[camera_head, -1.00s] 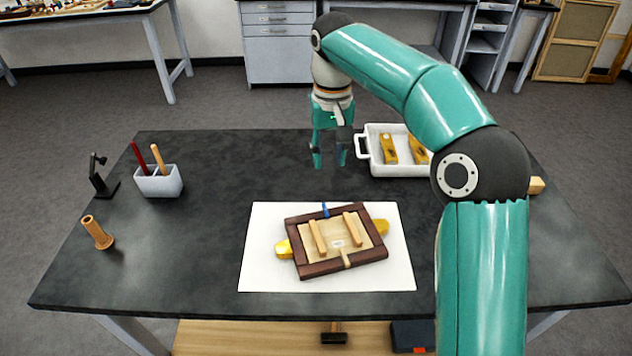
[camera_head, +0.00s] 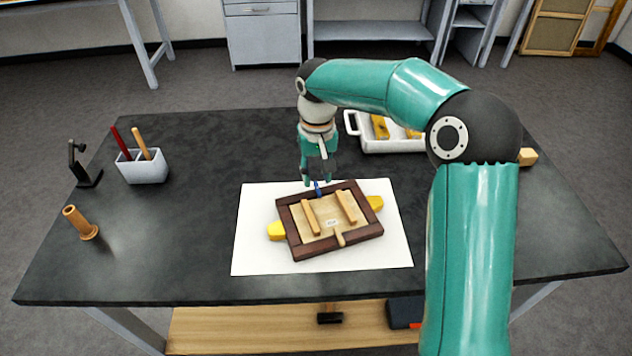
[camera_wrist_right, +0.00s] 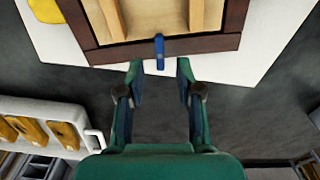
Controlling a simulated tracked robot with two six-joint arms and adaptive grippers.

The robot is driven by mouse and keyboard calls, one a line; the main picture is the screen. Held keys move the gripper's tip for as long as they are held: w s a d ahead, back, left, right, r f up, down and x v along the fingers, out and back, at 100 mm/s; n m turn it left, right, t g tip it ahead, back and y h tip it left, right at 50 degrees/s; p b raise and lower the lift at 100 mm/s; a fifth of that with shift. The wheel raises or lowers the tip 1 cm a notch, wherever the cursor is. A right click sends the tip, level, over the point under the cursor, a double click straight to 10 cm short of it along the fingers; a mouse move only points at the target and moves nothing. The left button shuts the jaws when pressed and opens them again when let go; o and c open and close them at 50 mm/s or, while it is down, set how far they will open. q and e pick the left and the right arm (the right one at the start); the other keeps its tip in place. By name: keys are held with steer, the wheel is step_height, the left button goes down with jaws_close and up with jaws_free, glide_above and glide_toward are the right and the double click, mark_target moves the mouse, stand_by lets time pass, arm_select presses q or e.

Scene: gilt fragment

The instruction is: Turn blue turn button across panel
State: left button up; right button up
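The blue turn button (camera_head: 318,189) sits at the far edge of a dark wooden frame (camera_head: 292,240). In the right wrist view the blue button (camera_wrist_right: 160,50) points across the frame's dark rail and out past its edge. The light panel (camera_head: 325,222) with two wooden battens lies inside the frame. A tan turn button (camera_head: 339,240) is at the near rail. My right gripper (camera_head: 318,182) is just beyond the blue button. In the wrist view its fingers (camera_wrist_right: 158,80) are open, one to each side of the button's outer end, with nothing between them touching. My left gripper is not in view.
The frame rests on a white sheet (camera_head: 255,255), with yellow pieces (camera_head: 277,231) showing at its sides. A white tray (camera_head: 385,146) with gilt pieces is behind to the right. A pen holder (camera_head: 145,170) stands at left. The table's left middle is clear.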

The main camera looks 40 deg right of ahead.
mark_target(318, 189)
steer(key=shift+f, duration=1.35)
steer(key=shift+c, duration=0.3)
jaws_close()
